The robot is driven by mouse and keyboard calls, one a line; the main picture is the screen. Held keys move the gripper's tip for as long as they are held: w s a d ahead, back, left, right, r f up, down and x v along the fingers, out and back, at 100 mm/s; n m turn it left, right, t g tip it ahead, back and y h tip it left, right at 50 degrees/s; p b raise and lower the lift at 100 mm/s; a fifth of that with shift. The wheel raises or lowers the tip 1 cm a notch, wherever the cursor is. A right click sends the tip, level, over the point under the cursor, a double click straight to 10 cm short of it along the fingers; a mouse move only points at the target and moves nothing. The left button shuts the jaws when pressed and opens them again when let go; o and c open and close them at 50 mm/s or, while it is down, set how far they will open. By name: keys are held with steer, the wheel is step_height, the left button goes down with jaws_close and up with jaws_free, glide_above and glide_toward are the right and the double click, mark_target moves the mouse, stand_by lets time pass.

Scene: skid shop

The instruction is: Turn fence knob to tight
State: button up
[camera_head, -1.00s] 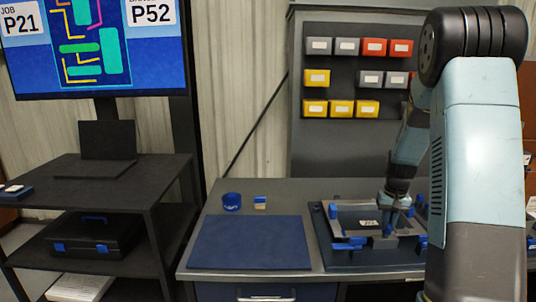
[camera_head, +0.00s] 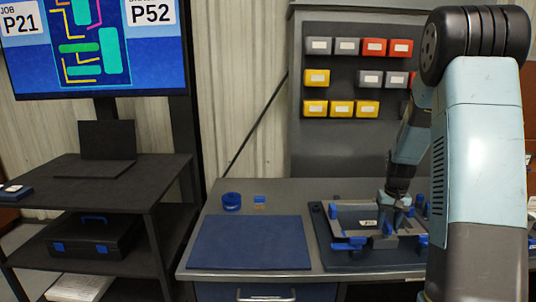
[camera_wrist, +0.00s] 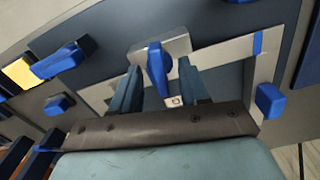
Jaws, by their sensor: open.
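A blue elongated knob (camera_wrist: 157,66) stands on a grey metal block (camera_wrist: 178,46) in the wrist view; I take it for the fence knob. Its long side points roughly along the view's vertical. My gripper (camera_wrist: 158,82) is open, with one finger on each side of the knob and gaps between. I cannot tell whether the fingertips are level with it. In the head view my gripper (camera_head: 397,205) is small and over the fixture (camera_head: 345,262) on the bench. The knob is hard to make out there. No tight marking is readable.
Other blue handles (camera_wrist: 62,58) and a blue block (camera_wrist: 270,100) stick up around the fixture. A blue mat (camera_head: 250,242), a blue ring-shaped cup (camera_head: 231,201) and a small blue-topped block (camera_head: 260,200) are left of it. Bins (camera_head: 341,108) hang behind.

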mark_target(388, 223)
steer(key=shift+r, duration=3.9)
steer(key=shift+s+a+r, duration=0.1)
steer(key=shift+a+r, duration=0.1)
steer(key=shift+r, duration=0.1)
steer(key=s+a+r+n+t, duration=0.1)
steer(key=s+a+r+t, duration=0.1)
steer(key=s+a+r, duration=0.7)
steer(key=s+a+r+t, duration=0.2)
steer(key=s+a+r, duration=0.2)
steer(key=s+r, duration=0.5)
steer(key=s+a+f+n+t, duration=0.1)
steer(key=s+a, duration=0.2)
steer(key=s, duration=0.8)
steer(key=shift+s+f+t, duration=0.2)
steer(key=shift+s+t, duration=0.1)
steer(key=shift+s, duration=0.05)
